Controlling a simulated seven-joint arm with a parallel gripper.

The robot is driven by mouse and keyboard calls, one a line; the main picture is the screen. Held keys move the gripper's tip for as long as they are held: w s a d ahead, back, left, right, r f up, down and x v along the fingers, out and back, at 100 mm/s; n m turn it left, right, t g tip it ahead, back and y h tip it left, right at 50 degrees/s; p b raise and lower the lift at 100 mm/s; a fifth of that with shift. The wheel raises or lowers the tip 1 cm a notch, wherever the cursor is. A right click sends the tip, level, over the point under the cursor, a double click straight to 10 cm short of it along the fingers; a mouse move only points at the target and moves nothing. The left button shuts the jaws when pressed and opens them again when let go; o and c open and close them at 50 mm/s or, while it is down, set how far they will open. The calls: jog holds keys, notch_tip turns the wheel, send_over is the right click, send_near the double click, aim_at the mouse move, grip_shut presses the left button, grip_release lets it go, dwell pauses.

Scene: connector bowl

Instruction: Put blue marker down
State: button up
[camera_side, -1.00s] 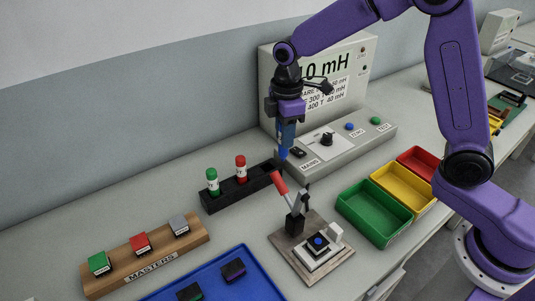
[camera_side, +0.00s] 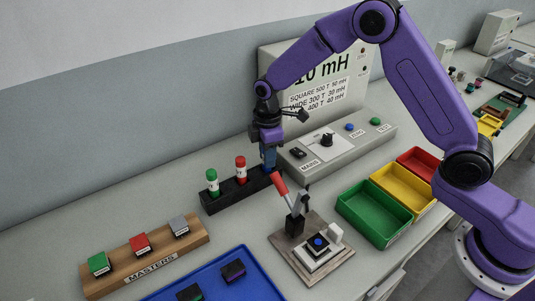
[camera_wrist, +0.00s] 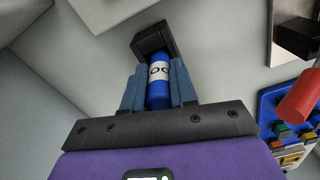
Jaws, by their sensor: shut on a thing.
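The blue marker (camera_wrist: 159,72), with a white label band, is between the two blue fingers of my gripper (camera_wrist: 157,88) in the wrist view. In the side view my gripper (camera_side: 268,158) points down at the right end of the black marker rack (camera_side: 232,198). The marker is mostly hidden by the fingers there. The wrist view shows the rack's end (camera_wrist: 152,39) right at the marker's far end. I cannot tell whether the marker is seated in it. A green marker (camera_side: 212,182) and a red marker (camera_side: 240,170) stand upright in the rack.
A red-handled clamp fixture (camera_side: 297,216) stands close in front of my gripper. The grey meter console (camera_side: 330,150) is just behind and right. Green (camera_side: 372,220), yellow and red bins sit to the right. A wooden masters block (camera_side: 150,262) and blue tray (camera_side: 222,286) lie front left.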

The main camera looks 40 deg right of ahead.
jog(key=shift+f, duration=0.1)
jog(key=o, duration=0.8)
jog(key=shift+o, duration=0.2)
notch_tip(320, 180, up, 12)
jog(key=shift+r, duration=0.15)
jog(key=s+d, duration=0.4)
jog(key=s, duration=0.7)
jog(key=s+d+m, duration=0.1)
jog(key=s+d, duration=0.2)
jog(key=s, duration=0.9)
jog(key=s+d+m, duration=0.1)
jog(key=s+d, duration=0.3)
jog(key=s, duration=0.8)
jog(key=shift+d+r, duration=0.3)
